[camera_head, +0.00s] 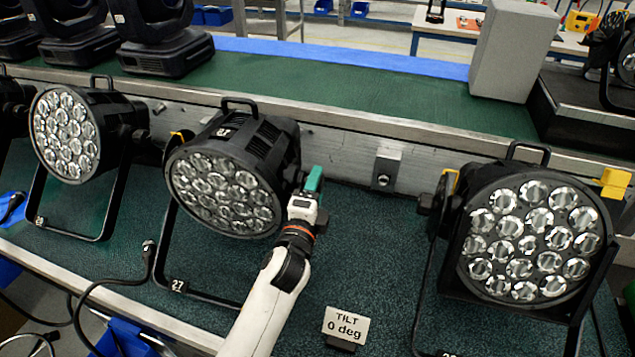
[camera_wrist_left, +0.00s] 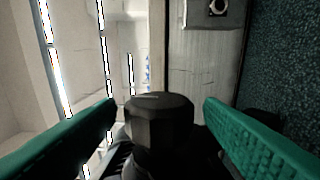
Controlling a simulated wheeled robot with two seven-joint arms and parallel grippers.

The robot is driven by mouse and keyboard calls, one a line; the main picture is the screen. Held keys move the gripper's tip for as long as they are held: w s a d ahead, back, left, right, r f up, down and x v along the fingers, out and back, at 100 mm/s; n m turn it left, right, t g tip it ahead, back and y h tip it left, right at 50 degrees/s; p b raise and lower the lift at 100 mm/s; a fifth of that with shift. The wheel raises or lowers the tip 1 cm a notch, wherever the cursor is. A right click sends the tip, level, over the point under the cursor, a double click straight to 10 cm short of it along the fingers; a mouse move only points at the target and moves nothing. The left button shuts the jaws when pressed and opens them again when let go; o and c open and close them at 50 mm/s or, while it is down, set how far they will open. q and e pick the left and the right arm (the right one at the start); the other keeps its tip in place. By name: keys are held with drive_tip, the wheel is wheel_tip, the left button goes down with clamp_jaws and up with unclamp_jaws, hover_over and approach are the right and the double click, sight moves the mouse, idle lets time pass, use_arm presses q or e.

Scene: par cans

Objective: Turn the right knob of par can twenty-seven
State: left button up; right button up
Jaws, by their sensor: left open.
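Par can twenty-seven (camera_head: 224,180) is a black round lamp with several clear lenses, standing in its bracket on the dark green bench. A label reading 27 (camera_head: 178,286) is on its bracket foot. My left gripper (camera_head: 314,180) is at the lamp's right side, with green fingers. In the left wrist view, the black faceted right knob (camera_wrist_left: 160,122) stands between the two open green fingers (camera_wrist_left: 160,130), with a visible gap on each side. In the head view the knob is hidden behind the gripper. My right gripper is not in view.
Another par can (camera_head: 535,235) stands to the right and one (camera_head: 70,133) to the left. A sign reading TILT 0 deg (camera_head: 345,325) stands in front. A metal rail (camera_head: 340,146) runs behind the lamps. Black cable (camera_head: 110,283) lies at the front left.

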use_arm(q)
drive_tip(key=shift+x, duration=0.9)
drive_tip(key=shift+c, duration=0.3)
